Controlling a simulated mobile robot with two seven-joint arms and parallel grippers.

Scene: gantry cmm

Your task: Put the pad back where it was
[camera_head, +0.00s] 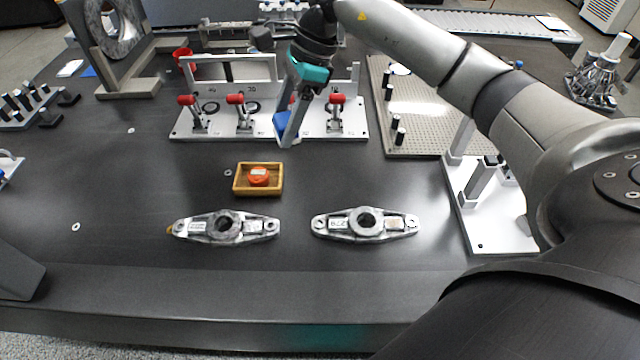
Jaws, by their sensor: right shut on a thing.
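My right gripper (289,138) reaches in from the upper right, pointing down over the middle of the table. It is shut on a small blue pad (282,122), partly hidden by the fingers. The pad appears in front of the white fixture plate with red-handled clamps (215,131); I cannot tell its exact height or whether it touches anything. My left gripper is not in view.
A wooden tray (235,187) with a red round item (259,176) stands in the middle. Two metal brackets, left (265,229) and right (340,228), lie nearer. A perforated plate (425,118) is at the right. The front table strip is clear.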

